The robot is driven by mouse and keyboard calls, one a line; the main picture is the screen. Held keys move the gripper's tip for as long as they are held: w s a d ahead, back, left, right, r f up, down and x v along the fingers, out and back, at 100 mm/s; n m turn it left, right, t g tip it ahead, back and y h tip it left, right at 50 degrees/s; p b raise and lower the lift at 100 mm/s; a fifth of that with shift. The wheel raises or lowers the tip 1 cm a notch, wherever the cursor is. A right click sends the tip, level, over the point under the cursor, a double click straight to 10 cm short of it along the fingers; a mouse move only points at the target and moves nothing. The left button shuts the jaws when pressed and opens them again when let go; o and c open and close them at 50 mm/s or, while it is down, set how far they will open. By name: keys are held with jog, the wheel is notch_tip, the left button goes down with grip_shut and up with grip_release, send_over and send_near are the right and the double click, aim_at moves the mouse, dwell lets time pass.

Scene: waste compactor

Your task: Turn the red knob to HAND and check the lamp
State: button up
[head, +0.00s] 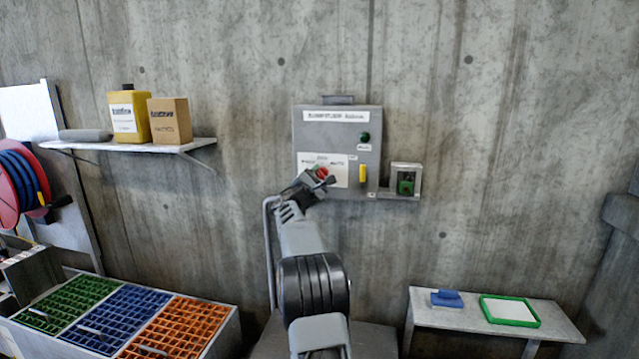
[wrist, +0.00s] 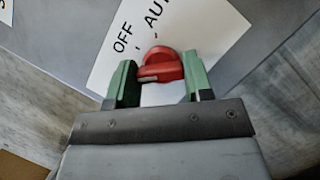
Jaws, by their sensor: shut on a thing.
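The red knob (head: 321,172) is on the front of a grey control box (head: 310,135) on the concrete wall. In the wrist view the red knob (wrist: 162,65) sits between the two green fingers of my gripper (wrist: 160,82), which is shut on it. A pale mark on the knob lies at its lower left in that view. The white label (wrist: 104,67) behind it reads OFF and part of AUTO; no HAND marking is readable. A dark green round lamp (head: 365,137) at the box's upper right looks unlit.
A yellow piece (head: 362,173) is on the box's lower right, beside a small housing with a green part (head: 406,187). A shelf (head: 190,145) with containers is at the left. Crates (head: 225,335) stand lower left, a bench (head: 450,318) lower right.

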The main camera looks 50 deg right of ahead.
jog(key=shift+n, duration=0.3)
jog(key=o, duration=0.9)
jog(key=b+v, duration=0.1)
jog(key=v, duration=0.6)
jog(key=b+v, duration=0.2)
jog(key=v, duration=0.4)
jog(key=shift+s+a+f+b, duration=0.2)
jog(key=shift+a+f+b, duration=0.1)
